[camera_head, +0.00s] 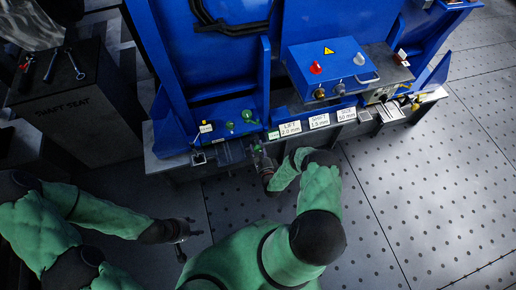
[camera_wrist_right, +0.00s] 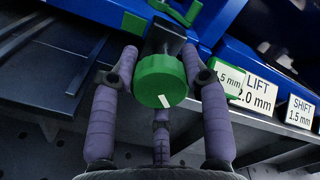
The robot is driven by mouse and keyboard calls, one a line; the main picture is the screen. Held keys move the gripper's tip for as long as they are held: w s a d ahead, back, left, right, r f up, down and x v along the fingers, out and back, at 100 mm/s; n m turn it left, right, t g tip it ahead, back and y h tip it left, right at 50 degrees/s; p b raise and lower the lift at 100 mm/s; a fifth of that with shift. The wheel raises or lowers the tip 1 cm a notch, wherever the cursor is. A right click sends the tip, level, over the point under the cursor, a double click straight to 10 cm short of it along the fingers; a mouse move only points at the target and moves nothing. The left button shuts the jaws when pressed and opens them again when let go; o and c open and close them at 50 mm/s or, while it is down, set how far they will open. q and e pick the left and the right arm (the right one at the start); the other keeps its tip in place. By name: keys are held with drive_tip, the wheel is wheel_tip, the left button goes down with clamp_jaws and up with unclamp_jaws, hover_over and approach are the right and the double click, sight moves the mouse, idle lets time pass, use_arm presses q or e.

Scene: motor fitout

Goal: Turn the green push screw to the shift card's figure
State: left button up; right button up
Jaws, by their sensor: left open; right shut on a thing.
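The green push screw (camera_wrist_right: 160,82) is a round green knob with a short white mark on its face, low and slightly right of centre. My right gripper (camera_wrist_right: 160,62) is shut on it, with purple fingers at both sides and a third below. In the head view my right gripper (camera_head: 261,158) is at the bench's front edge, hiding most of the knob. The shift card (camera_wrist_right: 299,112) reads SHIFT 1.5 mm; it also shows in the head view (camera_head: 319,121). A green card (camera_wrist_right: 229,84) beside the knob reads ".5 mm", partly covered. My left gripper (camera_head: 183,236) is open and empty over the floor.
The lift card (camera_head: 290,128) reads 2.0 mm, and a third card (camera_head: 346,114) reads 50 mm. A blue control box (camera_head: 333,70) with a red knob stands behind them. Several green knobs (camera_head: 247,115) sit on the blue fixture. A dark cabinet (camera_head: 65,105) with tools stands left.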

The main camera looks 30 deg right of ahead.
drive_tip(key=shift+w+d+r, duration=0.1)
drive_tip(key=shift+d, duration=0.6)
drive_tip(key=o, duration=1.2)
drive_tip(key=shift+c, duration=0.2)
drive_tip(key=shift+a, duration=0.1)
drive_tip(key=shift+a, duration=0.25)
drive_tip(key=shift+s+a+f, duration=0.1)
drive_tip(key=shift+s+f, duration=0.1)
drive_tip(key=shift+s, duration=0.1)
drive_tip(key=v, duration=1.1)
drive_tip(key=shift+s, duration=0.25)
